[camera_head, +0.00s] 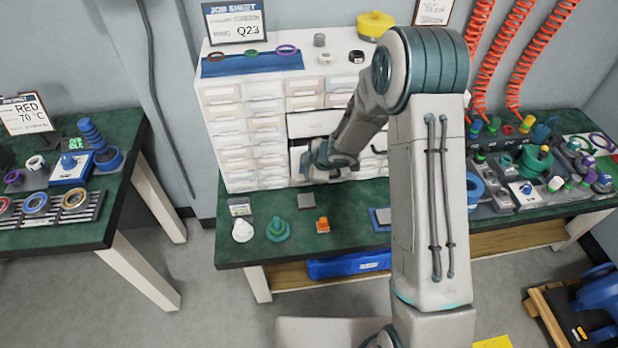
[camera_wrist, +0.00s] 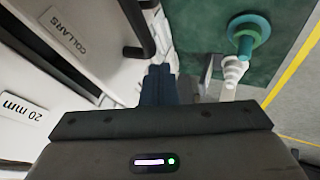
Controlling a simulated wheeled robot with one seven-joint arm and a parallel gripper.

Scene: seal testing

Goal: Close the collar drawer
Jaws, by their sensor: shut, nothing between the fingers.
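The collar drawer (camera_wrist: 85,45) shows in the wrist view as a pale front labelled COLLARS, with a dark handle (camera_wrist: 143,28) at its right. In the head view, it belongs to the white drawer cabinet (camera_head: 220,150), but my arm covers much of that area. My gripper (camera_wrist: 158,82) is shut and empty, its fingertips close to the handle; I cannot tell whether they touch. In the head view, my gripper (camera_head: 312,170) is low before the cabinet front. A dark band separates the drawer from the 20 mm front (camera_wrist: 22,108). How far the drawer stands out is unclear.
The green bench (camera_head: 340,235) holds a teal stepped part (camera_head: 278,230), a white part (camera_head: 243,230) and an orange part (camera_head: 323,225) below my gripper. A blue tray with rings (camera_head: 250,65) lies on the cabinet. Fittings crowd the bench's right side.

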